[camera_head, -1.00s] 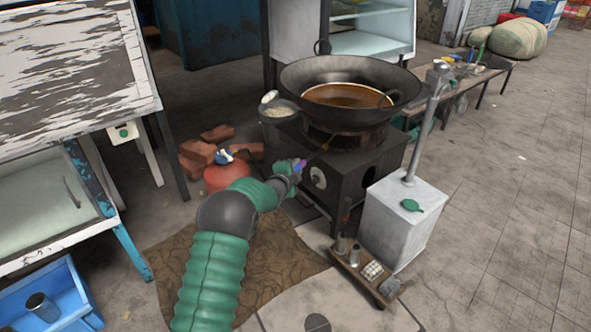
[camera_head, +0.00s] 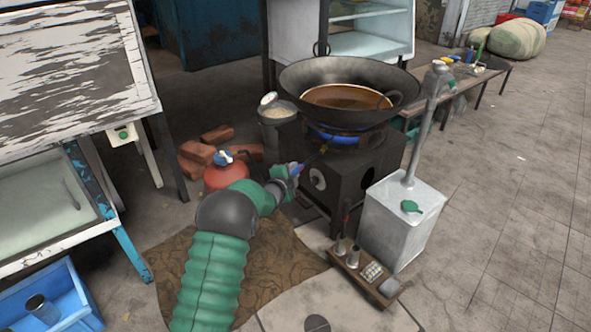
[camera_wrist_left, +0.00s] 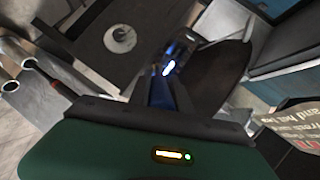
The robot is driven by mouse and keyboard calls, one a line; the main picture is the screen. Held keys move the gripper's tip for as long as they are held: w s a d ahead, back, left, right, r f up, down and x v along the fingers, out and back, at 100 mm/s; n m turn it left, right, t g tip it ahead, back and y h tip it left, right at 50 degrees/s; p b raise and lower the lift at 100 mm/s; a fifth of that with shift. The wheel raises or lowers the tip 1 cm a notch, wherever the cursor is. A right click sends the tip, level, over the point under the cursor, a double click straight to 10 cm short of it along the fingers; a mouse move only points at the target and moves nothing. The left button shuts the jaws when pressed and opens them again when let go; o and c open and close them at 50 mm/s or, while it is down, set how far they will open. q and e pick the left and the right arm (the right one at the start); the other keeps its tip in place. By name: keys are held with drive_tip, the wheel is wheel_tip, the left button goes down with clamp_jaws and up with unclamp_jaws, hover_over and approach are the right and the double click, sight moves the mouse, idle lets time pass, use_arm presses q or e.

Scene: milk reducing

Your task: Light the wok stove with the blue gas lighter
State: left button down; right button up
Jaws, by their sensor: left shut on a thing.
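The black wok stove (camera_head: 336,180) stands at the centre with a wide black wok (camera_head: 300,78) on top. Blue flame (camera_head: 335,136) shows around the burner under the wok. My left gripper (camera_head: 289,171) is shut on the blue gas lighter (camera_head: 298,170), at the stove's front left edge. In the left wrist view the blue lighter (camera_wrist_left: 160,94) points away from the gripper, with a bright blue-white glow (camera_wrist_left: 168,69) beyond it. My right gripper is not in view.
A red gas cylinder (camera_head: 225,174) and bricks stand left of the stove. A metal box with a post (camera_head: 402,225) is close on its right. A wooden tray of small items (camera_head: 363,275) lies in front. Open paving is at right.

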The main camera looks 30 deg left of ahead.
use_arm(q)
drive_tip(key=s+p, duration=0.1)
drive_tip(key=s, duration=0.7)
drive_tip(key=shift+d, duration=0.2)
drive_tip(key=shift+s, duration=0.2)
drive_tip(key=s+d, duration=0.1)
drive_tip(key=s, duration=2)
drive_tip(key=shift+s+p, duration=0.4)
